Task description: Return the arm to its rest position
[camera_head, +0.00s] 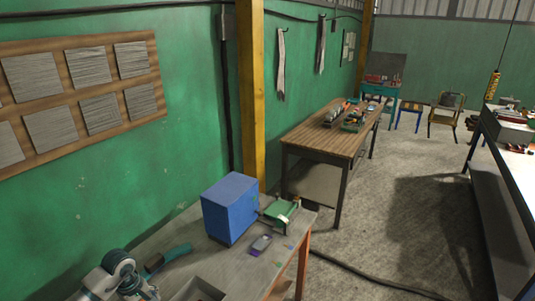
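Neither of my grippers shows clearly in the head view. A grey and teal rounded, jointed shape (118,275) comes in at the bottom left, over or on the near bench. I cannot tell whether it is part of my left arm or a tool. No gripper fingers can be made out on it. My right arm is not visible.
The near bench (225,262) holds a blue box (230,207), a green device (280,213), a teal curved item (168,257) and a grey tray (196,290). A wooden table (325,138) stands beyond. A white-topped bench (515,165) is at right. Floor between is open; a cable (375,281) crosses it.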

